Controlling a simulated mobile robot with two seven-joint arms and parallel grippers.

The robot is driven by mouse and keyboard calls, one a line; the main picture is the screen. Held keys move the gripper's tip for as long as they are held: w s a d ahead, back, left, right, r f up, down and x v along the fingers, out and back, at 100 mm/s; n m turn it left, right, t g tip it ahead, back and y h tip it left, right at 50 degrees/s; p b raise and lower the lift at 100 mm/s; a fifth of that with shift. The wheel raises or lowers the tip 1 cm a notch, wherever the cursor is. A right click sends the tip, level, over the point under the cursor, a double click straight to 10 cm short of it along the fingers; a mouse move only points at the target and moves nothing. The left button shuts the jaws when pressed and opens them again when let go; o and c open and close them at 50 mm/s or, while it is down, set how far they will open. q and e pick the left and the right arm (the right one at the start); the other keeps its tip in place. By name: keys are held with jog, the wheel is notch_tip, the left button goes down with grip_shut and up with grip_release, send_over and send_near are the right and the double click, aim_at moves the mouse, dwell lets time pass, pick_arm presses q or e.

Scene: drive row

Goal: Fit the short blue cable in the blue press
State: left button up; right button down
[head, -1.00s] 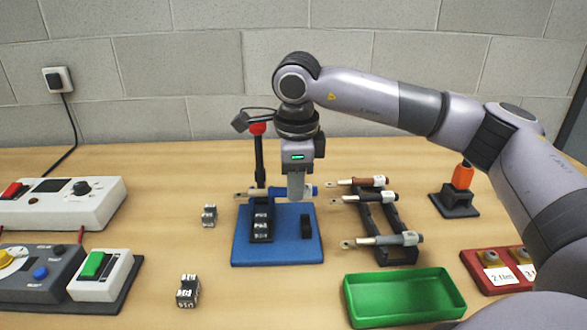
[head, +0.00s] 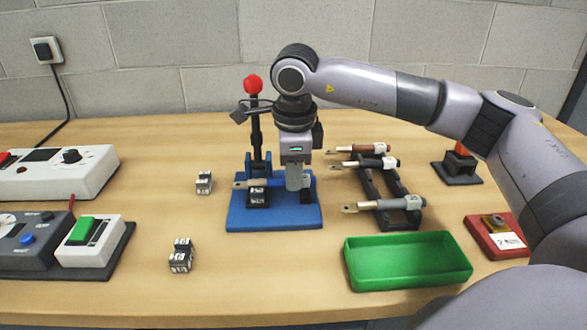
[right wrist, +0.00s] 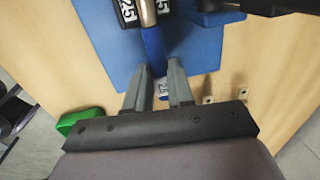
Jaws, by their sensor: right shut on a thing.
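The blue press (head: 236,214) stands on the table, its lever with red knob (head: 252,84) upright. My right gripper (head: 296,186) points down over the right part of its base, shut on the short blue cable. In the right wrist view the blue cable (right wrist: 153,45) lies between the fingers (right wrist: 158,92), with a "25" label on its near end. Its metal lug (head: 245,183) points left, level, across the dark die block (head: 258,198) marked 25. I cannot tell whether the lug rests in the die or hangs just above it. My left gripper is not in view.
A black rack (head: 371,190) right of the press holds brown, black and grey cables. A green tray (head: 408,282) is in front. Two loose die blocks (head: 204,182) (head: 181,256) lie left. Control boxes (head: 92,240) stand at the far left; an orange-topped stand (head: 459,166) is right.

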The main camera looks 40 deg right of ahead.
jog(key=shift+f, duration=0.15)
dwell(0.6)
jog(key=c, duration=0.9)
grip_release()
notch_tip(320, 180, up, 7)
jog(key=shift+s+a, duration=0.25)
jog(key=shift+s, duration=0.15)
